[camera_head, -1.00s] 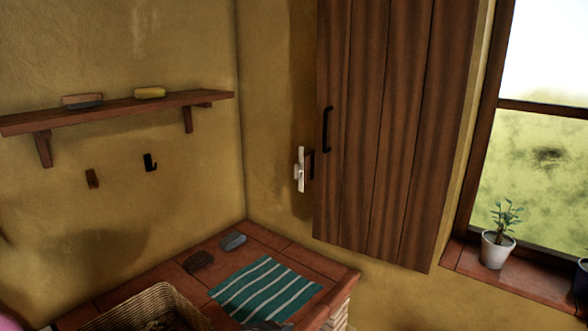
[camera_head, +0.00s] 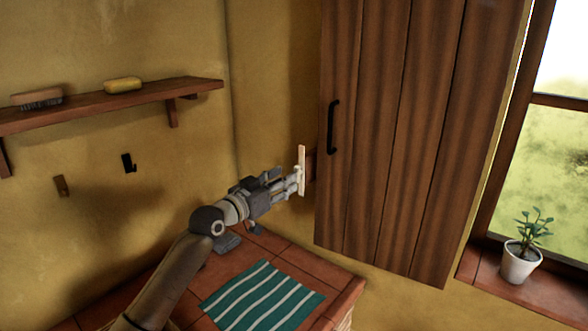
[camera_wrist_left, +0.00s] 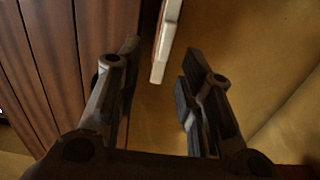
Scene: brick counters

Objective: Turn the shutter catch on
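The shutter catch (camera_head: 302,158) is a pale, upright bar on the wall at the left edge of the brown wooden shutter (camera_head: 380,140). My left gripper (camera_head: 288,181) is at the catch, with its fingertips close to the lower part of the bar. In the left wrist view the catch (camera_wrist_left: 164,45) shows between and beyond the two spread fingers (camera_wrist_left: 162,68). The gripper is open, with a gap on both sides of the bar. Whether a finger touches it I cannot tell. My right gripper is not in view.
The shutter has a black handle (camera_head: 333,127). Below is a tiled counter (camera_head: 335,290) with a striped green cloth (camera_head: 262,297). A potted plant (camera_head: 522,262) stands on the sill at right.

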